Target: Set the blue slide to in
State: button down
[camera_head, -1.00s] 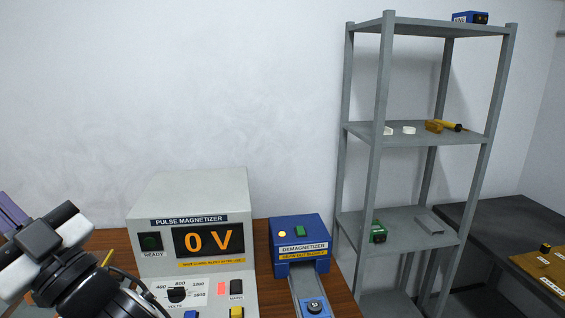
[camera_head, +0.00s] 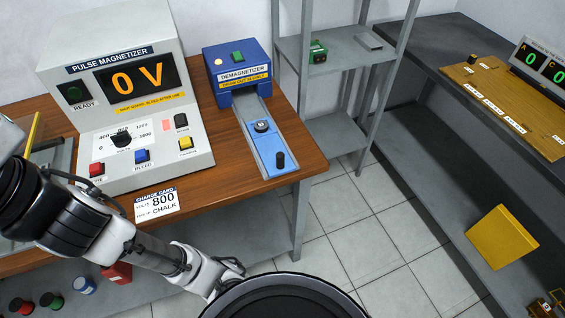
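The blue slide (camera_head: 267,147) sits on a grey rail (camera_head: 251,112) that runs out from the blue demagnetizer (camera_head: 237,72). It stands at the outer end of the rail, near the table's front edge, apart from the demagnetizer's opening. A black upright knob (camera_head: 280,160) is on its near end, and a small dark round piece (camera_head: 262,126) sits on its far end. My arm reaches up along the left side of the picture. My gripper's fingers are outside the picture, and nothing of mine touches the slide.
The pulse magnetizer (camera_head: 128,95), reading 0 V, stands left of the demagnetizer. A charge card (camera_head: 157,203) lies at the table's front edge. A grey shelf rack (camera_head: 337,133) stands to the right. The space above the slide is clear.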

aim_at(269, 139)
jog(key=k+l+z, duration=0.15)
jog(key=l, duration=0.65)
jog(key=l+z, duration=0.15)
jog(key=l, duration=0.6)
jog(key=k, duration=0.05)
